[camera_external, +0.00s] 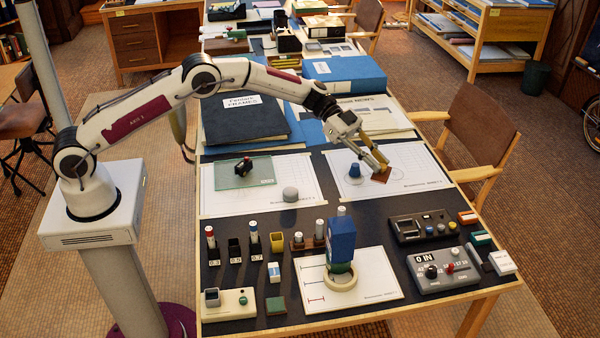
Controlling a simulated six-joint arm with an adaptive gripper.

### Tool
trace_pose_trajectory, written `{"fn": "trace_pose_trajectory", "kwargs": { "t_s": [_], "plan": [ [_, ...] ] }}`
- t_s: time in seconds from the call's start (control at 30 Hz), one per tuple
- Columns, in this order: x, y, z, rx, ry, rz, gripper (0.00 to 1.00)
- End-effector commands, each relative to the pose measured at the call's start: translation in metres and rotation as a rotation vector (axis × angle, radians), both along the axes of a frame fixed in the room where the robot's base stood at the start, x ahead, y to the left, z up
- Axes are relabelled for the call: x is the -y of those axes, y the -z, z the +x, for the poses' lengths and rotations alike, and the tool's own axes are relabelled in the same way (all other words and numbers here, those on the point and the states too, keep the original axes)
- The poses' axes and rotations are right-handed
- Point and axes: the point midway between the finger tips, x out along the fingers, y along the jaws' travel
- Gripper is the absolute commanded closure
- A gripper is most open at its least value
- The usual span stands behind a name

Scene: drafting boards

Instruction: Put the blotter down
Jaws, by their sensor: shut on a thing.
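My gripper (377,167) is over the right drawing sheet (420,180), pointing down and to the right. It is shut on a small flat brown piece, which looks like the blotter (382,175). The gripper's fingers hide part of it. The brown piece is at or just above the sheet; I cannot tell whether it touches. A small blue knob-like object (354,171) stands on the same sheet, just left of the brown piece and apart from it.
A left sheet (225,203) bears a glass plate (260,175) with a dark knob and a grey dome (290,194). In front, a blue block (341,238) stands above a cream ring (341,282). A grey control box (445,273) is front right. A blue binder (345,72) lies behind.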

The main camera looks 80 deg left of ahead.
Motion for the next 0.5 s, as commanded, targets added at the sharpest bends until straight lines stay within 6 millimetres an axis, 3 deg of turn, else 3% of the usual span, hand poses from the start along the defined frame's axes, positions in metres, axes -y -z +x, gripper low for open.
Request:
{"fn": "trace_pose_trajectory", "kwargs": {
  "t_s": [0.3, 0.5],
  "plan": [
    [0.017, 0.006, -0.044, -0.003, 0.188, -0.003, 1.00],
    [0.020, 0.006, -0.050, 0.000, 0.195, -0.001, 1.00]
  ]
}}
